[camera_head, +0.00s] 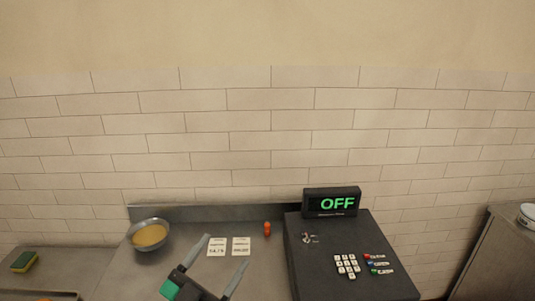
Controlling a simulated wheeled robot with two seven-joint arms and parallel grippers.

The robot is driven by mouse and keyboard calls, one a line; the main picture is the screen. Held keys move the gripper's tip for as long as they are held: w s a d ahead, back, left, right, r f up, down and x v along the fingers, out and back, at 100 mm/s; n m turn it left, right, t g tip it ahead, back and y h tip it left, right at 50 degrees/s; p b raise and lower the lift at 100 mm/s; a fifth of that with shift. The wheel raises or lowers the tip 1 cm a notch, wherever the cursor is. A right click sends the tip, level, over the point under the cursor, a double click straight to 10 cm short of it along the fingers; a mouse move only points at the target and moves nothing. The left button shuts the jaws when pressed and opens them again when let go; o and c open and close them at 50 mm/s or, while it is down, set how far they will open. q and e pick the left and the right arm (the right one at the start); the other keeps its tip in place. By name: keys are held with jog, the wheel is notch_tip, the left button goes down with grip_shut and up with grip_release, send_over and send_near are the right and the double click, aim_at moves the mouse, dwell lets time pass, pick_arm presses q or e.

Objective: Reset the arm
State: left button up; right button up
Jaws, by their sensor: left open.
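My left gripper (221,268) shows at the bottom of the head view, over the steel counter (120,282). Its two grey fingers stand apart and nothing is between them. Its body is black with a green part on the left side. My right gripper is not in view.
A metal bowl of yellow content (149,235) stands on the counter left of the gripper. A black keypad unit (345,262) with an OFF display (332,203) stands right. A sponge (23,262) lies far left.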

pick_arm(q)
jog(key=a+f+n+y, duration=0.9)
jog(key=y, duration=0.2)
jog(key=s+a+f+n+g+y, duration=0.1)
jog(key=s+a+f+g+y, duration=0.15)
jog(key=f, duration=0.25)
jog(key=s+a+f+g+y, duration=0.1)
jog(key=s+a+f+g, duration=0.1)
jog(key=s+f+g, duration=0.3)
jog(key=s+f+m+g+h, duration=0.1)
jog(key=s+f+g, duration=0.7)
jog(key=s+f, duration=0.4)
notch_tip(320, 180, down, 30)
jog(key=s+r+g, duration=0.1)
jog(key=s+g, duration=0.1)
jog(key=s+a+f, duration=0.2)
jog(key=s+f, duration=0.7)
jog(key=f, duration=0.1)
jog(key=s+a+f, duration=0.1)
jog(key=s+f, duration=0.9)
jog(key=shift+s+a+f+m+g, duration=0.2)
jog(key=shift+a+f+m+g, duration=0.1)
jog(key=shift+a+m+g, duration=0.1)
